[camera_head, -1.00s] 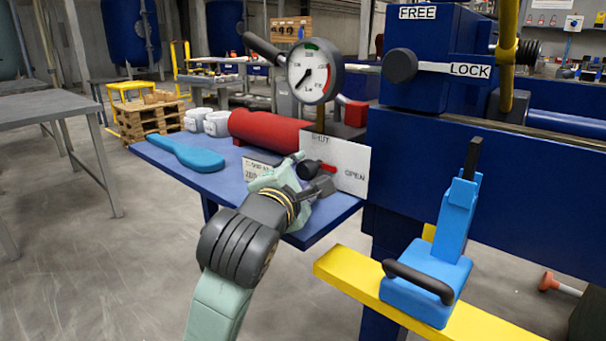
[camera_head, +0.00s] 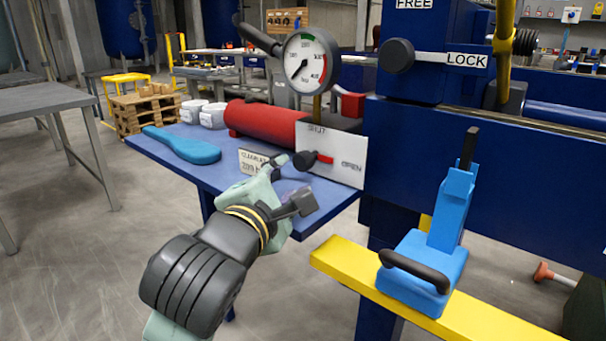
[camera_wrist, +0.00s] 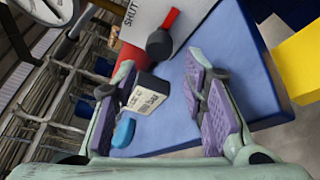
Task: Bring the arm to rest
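My arm reaches from the bottom of the head view toward the blue side table (camera_head: 345,207). My gripper (camera_head: 284,178) is pale green and hangs near the table's front edge, partly hidden by my own wrist. In the wrist view the two purple-padded fingers of my gripper (camera_wrist: 165,105) stand apart with nothing clasped between them. A valve with a black knob (camera_head: 304,161) and a red lever sits on a white SHUT/OPEN plate (camera_head: 345,140), ahead of my gripper and apart from it. It also shows in the wrist view (camera_wrist: 159,45). The red lever points right, roughly toward OPEN.
A red cylinder (camera_head: 262,120), white tubs (camera_head: 213,116), a blue paddle-like tool (camera_head: 182,146) and a small sign (camera_head: 252,162) occupy the table. A pressure gauge (camera_head: 306,64) stands above. A yellow beam (camera_head: 345,265) with a blue handled block (camera_head: 420,270) lies right. Floor at left is open.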

